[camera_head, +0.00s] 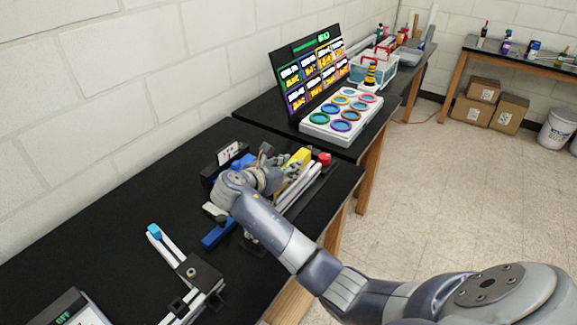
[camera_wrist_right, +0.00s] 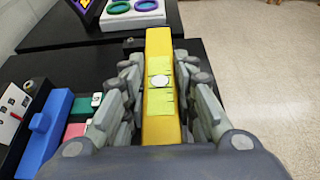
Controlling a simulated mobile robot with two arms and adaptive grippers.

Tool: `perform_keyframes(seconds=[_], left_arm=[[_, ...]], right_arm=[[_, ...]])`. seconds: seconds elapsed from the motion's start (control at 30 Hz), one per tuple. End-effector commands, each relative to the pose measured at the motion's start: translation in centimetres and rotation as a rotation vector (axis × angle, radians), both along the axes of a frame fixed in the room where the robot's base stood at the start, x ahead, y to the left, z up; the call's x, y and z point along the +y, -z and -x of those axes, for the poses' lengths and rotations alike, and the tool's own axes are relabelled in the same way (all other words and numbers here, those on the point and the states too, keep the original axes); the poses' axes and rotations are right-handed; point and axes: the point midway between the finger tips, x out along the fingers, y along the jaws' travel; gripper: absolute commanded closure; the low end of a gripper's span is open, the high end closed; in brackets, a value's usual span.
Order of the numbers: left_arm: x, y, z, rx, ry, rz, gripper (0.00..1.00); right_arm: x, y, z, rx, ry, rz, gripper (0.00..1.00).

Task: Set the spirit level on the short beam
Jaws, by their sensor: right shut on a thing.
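The spirit level is a yellow bar with a pale vial window (camera_wrist_right: 159,100), seen upright between the finger pads in the right wrist view. Its yellow end also shows in the head view (camera_head: 301,157). My right gripper (camera_head: 268,178) is shut on it, with fingers on both sides (camera_wrist_right: 160,105), at the far end of the black table. The extrusion frame lies nearer on the table, with a dark corner block (camera_head: 198,274) and a silver beam (camera_head: 172,251) with a blue cap. Which beam is the short one I cannot tell. My left gripper is out of view.
Silver bars (camera_head: 301,192) and a red-topped item (camera_head: 325,158) lie beside my gripper. A blue tool (camera_head: 217,235) lies close by; a blue block (camera_wrist_right: 48,132) shows in the wrist view. A screen (camera_head: 308,73) stands behind. Black tabletop between gripper and frame is mostly clear.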

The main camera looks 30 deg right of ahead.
Motion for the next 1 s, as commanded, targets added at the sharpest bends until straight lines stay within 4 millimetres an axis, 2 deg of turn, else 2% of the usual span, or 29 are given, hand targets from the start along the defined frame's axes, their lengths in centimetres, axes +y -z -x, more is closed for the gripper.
perform_keyframes(seconds=[0.33, 0.37, 0.43, 0.77, 0.9, 1.0], left_arm=[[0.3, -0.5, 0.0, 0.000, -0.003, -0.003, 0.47], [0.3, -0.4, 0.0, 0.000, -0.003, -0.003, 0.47], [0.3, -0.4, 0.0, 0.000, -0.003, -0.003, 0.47], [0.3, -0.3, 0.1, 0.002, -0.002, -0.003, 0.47], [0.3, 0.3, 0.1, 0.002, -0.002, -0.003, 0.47], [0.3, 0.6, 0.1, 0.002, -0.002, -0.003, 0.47]], right_arm=[[0.0, 0.7, 0.0, 0.001, 0.001, 0.001, 1.00], [0.0, 0.8, 0.0, 0.001, 0.001, 0.001, 0.69], [0.0, 0.8, 0.0, 0.001, 0.001, 0.001, 0.54], [0.0, 0.8, 0.0, 0.000, 0.000, 0.000, 0.54], [0.1, -0.1, 0.0, -0.005, 0.000, -0.001, 0.54], [1.8, -0.6, 0.6, -0.002, -0.003, -0.001, 0.54]])
